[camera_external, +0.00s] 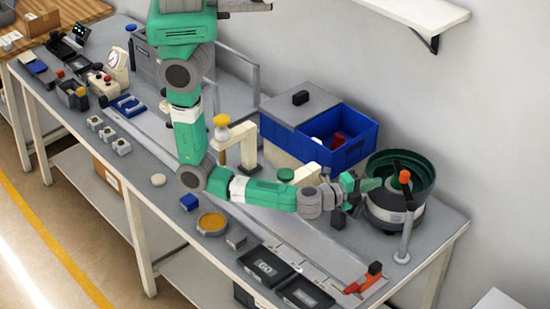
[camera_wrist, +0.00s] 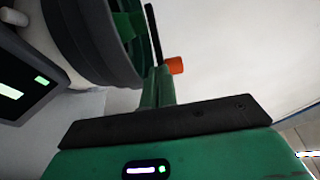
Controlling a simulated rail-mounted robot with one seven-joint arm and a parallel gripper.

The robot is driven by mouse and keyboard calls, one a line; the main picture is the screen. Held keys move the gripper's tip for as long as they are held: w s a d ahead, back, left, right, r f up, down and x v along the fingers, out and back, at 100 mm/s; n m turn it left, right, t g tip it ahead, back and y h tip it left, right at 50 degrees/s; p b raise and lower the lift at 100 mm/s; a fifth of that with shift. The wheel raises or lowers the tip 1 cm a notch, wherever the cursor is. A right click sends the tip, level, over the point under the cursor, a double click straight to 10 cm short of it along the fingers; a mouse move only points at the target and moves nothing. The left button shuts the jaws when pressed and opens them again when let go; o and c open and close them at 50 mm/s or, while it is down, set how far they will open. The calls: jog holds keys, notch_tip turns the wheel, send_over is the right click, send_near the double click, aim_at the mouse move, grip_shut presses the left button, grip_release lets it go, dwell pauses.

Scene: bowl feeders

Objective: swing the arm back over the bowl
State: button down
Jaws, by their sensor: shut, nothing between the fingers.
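The feeder bowl (camera_external: 415,162) is dark outside and green inside, standing at the right end of the bench. In the wrist view the bowl (camera_wrist: 92,38) fills the upper left, its green inside partly showing. My gripper (camera_external: 376,184) is at the near left side of the bowl in the external view, its green fingers overlapping the bowl's outline. In the wrist view my gripper (camera_wrist: 158,76) is shut and empty, with the fingers together at the right edge of the bowl. I cannot tell how high the tips are against the rim.
A grey post (camera_external: 405,238) with an orange top stands in front of the bowl; its orange top (camera_wrist: 174,66) shows just beyond my fingers. A blue bin (camera_external: 350,155) stands left of the bowl. An orange-red handled part (camera_external: 364,279) lies near the front edge.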

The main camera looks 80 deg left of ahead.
jog(key=s, duration=0.2)
jog(key=m+g+h+p, duration=0.3)
jog(key=h+p, duration=0.2)
jog(key=p, duration=1)
send_near(398, 176)
jog(key=x, duration=0.6)
jog(key=shift+w+d+f, duration=0.15)
jog(key=shift+w+f, duration=0.05)
jog(key=shift+f, duration=0.05)
jog(key=shift+w, duration=0.1)
jog(key=shift+w+f, duration=0.1)
jog(key=shift+w, duration=0.65)
jog(key=shift+s+f, duration=0.1)
